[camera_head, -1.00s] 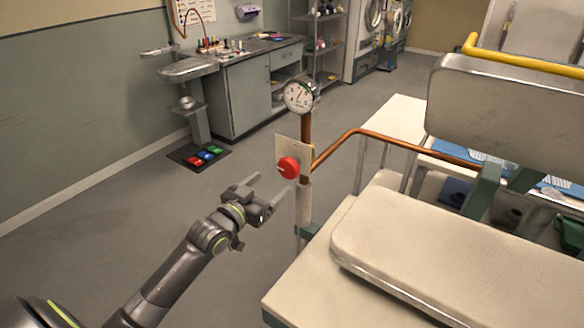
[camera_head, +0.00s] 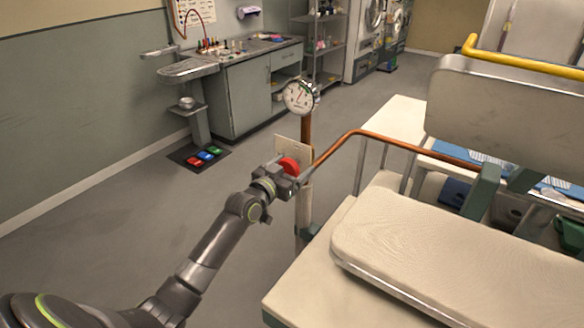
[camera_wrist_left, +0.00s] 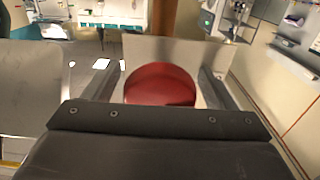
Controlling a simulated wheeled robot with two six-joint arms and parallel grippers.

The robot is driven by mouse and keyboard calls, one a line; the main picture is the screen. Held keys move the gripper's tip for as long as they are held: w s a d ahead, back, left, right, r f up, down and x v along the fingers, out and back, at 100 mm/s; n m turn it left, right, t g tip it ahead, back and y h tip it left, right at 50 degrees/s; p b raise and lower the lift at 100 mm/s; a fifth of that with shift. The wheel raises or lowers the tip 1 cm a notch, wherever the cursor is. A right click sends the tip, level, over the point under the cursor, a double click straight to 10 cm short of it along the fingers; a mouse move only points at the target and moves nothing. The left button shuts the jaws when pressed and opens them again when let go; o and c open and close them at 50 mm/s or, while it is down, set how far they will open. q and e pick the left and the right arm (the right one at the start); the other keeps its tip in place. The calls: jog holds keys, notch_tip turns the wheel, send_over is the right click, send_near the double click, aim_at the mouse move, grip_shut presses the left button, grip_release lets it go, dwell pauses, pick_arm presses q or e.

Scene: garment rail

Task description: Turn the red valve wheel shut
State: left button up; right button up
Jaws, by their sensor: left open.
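The red valve wheel (camera_head: 289,164) sits on a pale plate (camera_head: 291,147) by the upright copper pipe. In the left wrist view the red wheel (camera_wrist_left: 161,84) is straight ahead, in front of the plate (camera_wrist_left: 150,50). My left gripper (camera_head: 291,169) is open at the wheel. In the left wrist view its two fingers (camera_wrist_left: 161,92) stand one on each side of the wheel, with a gap visible on both sides. The gripper hides the lower part of the wheel. My right gripper is not in view.
A round gauge (camera_head: 300,97) tops the pipe. A copper pipe (camera_head: 350,139) bends off to the right. A padded cream bench (camera_head: 460,260) stands close on the right. A workbench (camera_head: 235,60) stands at the back left. The floor on the left is open.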

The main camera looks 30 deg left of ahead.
pick_arm(q)
jog(key=c, duration=1)
jog(key=shift+f, duration=0.1)
